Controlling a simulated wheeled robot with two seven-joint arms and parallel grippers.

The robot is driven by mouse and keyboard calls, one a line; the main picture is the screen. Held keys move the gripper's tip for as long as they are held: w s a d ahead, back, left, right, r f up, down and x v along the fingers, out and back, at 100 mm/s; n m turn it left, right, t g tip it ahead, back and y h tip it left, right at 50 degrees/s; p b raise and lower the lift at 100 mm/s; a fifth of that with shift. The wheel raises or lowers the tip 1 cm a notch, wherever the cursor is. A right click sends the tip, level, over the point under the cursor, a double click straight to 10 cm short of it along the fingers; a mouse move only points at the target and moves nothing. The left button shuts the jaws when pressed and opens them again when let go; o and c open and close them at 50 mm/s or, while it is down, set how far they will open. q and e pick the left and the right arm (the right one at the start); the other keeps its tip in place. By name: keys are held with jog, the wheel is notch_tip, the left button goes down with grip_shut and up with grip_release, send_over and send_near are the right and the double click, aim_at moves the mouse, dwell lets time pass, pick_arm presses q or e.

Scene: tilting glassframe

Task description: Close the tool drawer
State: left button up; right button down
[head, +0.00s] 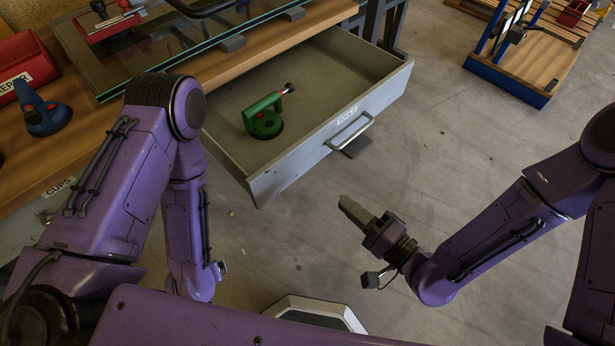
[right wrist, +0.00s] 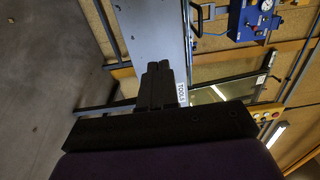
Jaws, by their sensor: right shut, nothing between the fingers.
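The tool drawer (head: 330,128) is grey and stands pulled out from under the bench. Its front panel has a bar handle (head: 350,131) and a small white label. A green suction cup (head: 265,120) lies inside. My right gripper (head: 346,205) is shut and empty, over the floor in front of the drawer front, apart from the handle. In the right wrist view the shut fingers (right wrist: 160,75) point toward a grey panel (right wrist: 160,30) with a label reading TOOLS. My left arm shows at left, but its gripper is not in view.
The wooden bench (head: 225,62) holds a glass pane (head: 175,45), a red bin (head: 22,62) and a blue suction cup (head: 42,110). A blue-framed wooden rack (head: 530,60) stands at the upper right. The floor before the drawer is clear.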

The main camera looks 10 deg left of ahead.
aim_at(297, 162)
jog(key=p+x, duration=0.1)
jog(key=x, duration=1.1)
jog(key=shift+w+a, duration=0.15)
jog(key=shift+a, duration=0.25)
jog(key=shift+w, duration=0.1)
